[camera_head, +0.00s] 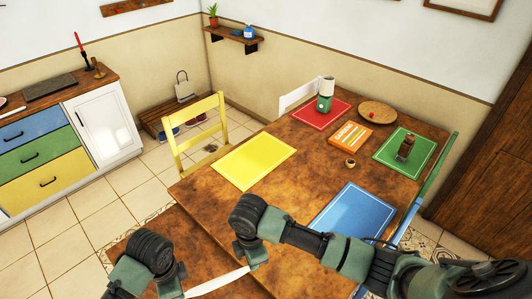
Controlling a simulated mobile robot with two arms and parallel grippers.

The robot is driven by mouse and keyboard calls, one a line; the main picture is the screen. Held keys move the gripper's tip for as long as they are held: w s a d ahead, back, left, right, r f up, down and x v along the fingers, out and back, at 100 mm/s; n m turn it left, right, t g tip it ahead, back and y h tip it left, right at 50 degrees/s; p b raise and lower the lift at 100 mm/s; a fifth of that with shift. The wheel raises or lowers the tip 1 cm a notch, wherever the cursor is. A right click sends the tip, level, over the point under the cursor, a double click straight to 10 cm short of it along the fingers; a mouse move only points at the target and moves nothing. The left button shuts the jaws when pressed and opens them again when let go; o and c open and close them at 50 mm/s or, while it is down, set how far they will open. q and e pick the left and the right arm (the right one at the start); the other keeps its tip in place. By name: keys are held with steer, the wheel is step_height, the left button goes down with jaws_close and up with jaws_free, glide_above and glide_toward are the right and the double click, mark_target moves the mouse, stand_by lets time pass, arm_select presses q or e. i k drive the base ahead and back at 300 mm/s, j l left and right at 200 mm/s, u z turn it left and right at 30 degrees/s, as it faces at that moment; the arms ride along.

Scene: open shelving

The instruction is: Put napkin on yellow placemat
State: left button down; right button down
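The yellow placemat (254,161) lies flat and bare on the left part of the brown wooden table (300,185). A thin white strip (217,283) shows at the bottom edge, between my two grippers; it may be the napkin seen nearly edge-on, but I cannot tell for sure. My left gripper (178,287) is at the strip's left end, partly cut off by the frame. My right gripper (250,256) is at its right end. The fingers are too dark and small to show whether they are open or shut. Both grippers are in front of the placemat, nearer to me.
Red (318,114), green (404,152) and blue (350,212) placemats lie on the table. An orange box (350,136), a small ring (350,163) and a round wooden plate (378,113) stand right of the yellow one. A yellow chair (197,132) stands behind.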

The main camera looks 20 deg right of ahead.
mark_target(244, 167)
steer(key=i+j+z, duration=0.45)
steer(key=j, duration=0.15)
steer(key=i+j+z, duration=0.2)
steer(key=j+z, duration=0.25)
steer(key=j, duration=0.2)
steer(key=i+j+z, duration=0.15)
steer(key=j+z, duration=0.25)
steer(key=j, duration=0.35)
steer(key=j+z, duration=0.45)
steer(key=j, duration=0.35)
steer(key=j+z, duration=0.45)
steer(key=j, duration=0.35)
steer(key=i+j, duration=0.1)
steer(key=i, duration=0.45)
steer(key=z, duration=0.05)
